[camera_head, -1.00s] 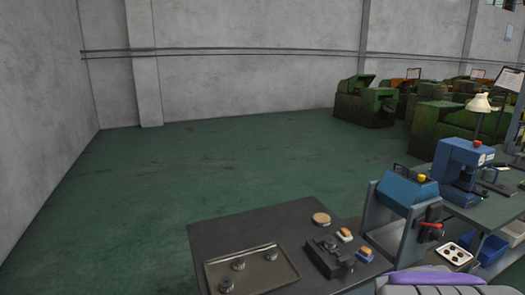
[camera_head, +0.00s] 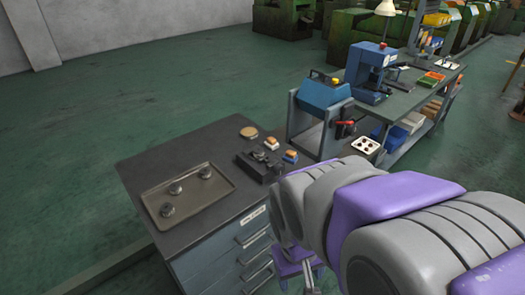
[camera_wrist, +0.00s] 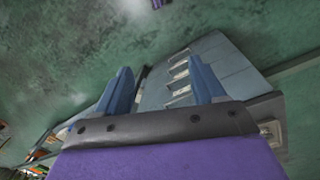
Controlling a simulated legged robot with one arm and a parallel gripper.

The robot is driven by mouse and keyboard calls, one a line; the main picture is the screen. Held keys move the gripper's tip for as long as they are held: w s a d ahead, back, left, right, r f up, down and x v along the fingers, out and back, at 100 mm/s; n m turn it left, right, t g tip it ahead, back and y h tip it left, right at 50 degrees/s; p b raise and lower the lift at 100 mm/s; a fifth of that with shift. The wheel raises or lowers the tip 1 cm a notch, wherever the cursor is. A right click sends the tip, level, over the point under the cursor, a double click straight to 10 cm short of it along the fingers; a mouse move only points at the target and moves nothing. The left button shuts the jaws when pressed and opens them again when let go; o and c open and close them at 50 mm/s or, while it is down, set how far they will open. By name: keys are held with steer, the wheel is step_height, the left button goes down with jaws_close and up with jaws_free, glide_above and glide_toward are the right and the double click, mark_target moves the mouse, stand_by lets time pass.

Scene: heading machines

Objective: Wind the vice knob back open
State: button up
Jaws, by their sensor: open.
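A dark vice (camera_head: 258,164) sits on the dark-topped bench in the head view, left of my arm. Its knob is too small or hidden behind my arm to make out. My gripper shows in the wrist view (camera_wrist: 165,90) with its two blue fingers spread apart and nothing between them. In the head view, part of my gripper end (camera_head: 306,268) shows below my arm, beside the bench's drawer front. It is lower than the bench top and apart from the vice.
A metal tray (camera_head: 150,205) with several round parts lies left on the bench. A round tan disc (camera_head: 249,132) and small orange-and-white blocks (camera_head: 271,143) lie near the vice. A blue machine (camera_head: 322,92) stands behind. Drawers (camera_head: 250,238) face my arm. Green floor at left is clear.

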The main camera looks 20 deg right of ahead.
steer(key=w+d+f+t+h+p, duration=0.15)
steer(key=w+d+t, duration=0.25)
steer(key=w+d, duration=0.85)
steer(key=w+d+f+t+h+p, duration=0.1)
steer(key=w+d+f+t+p, duration=0.2)
steer(key=w+d, duration=1)
steer(key=m+t+y+p, duration=0.3)
steer(key=t+y+p, duration=0.2)
steer(key=t+y, duration=0.55)
glide_toward(281, 172)
steer(key=shift+g+y, duration=0.35)
steer(key=shift+y, duration=0.05)
steer(key=x, duration=0.3)
steer(key=b+x, duration=0.1)
steer(key=x, duration=0.5)
steer(key=shift+w+r, duration=0.3)
steer(key=shift+c, duration=0.2)
